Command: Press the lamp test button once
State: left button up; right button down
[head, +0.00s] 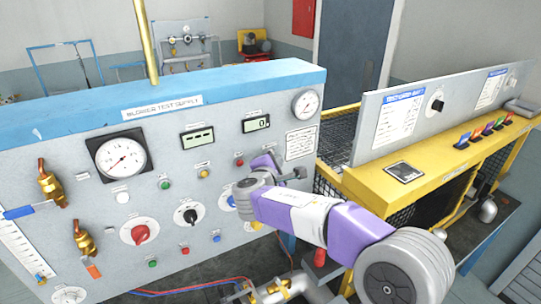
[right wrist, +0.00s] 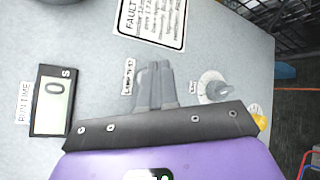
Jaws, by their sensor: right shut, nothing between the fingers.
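My right gripper (head: 299,173) is in front of the right part of the grey blower test panel (head: 100,235), below the placard. In the right wrist view its grey fingers (right wrist: 154,86) are together and empty, pointing at the panel face. A small white label (right wrist: 128,77) stands just beside the fingertips; its print is too small to read surely. The lamp test button is not clearly visible; the fingers cover the panel beside this label. I cannot tell whether the fingertips touch anything. My left gripper is not in view.
A run time display (right wrist: 52,101) and a grey knob (right wrist: 213,88) flank the fingers in the right wrist view. The panel carries a gauge (head: 119,156), a red knob (head: 140,233) and several small lamps and buttons. A yellow-framed bench (head: 385,188) stands at right.

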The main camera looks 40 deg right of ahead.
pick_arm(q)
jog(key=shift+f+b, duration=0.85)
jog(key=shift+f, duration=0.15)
pick_arm(e)
jog(key=s, duration=0.4)
jog(key=shift+s+a, duration=0.25)
jog(key=shift+s, duration=0.05)
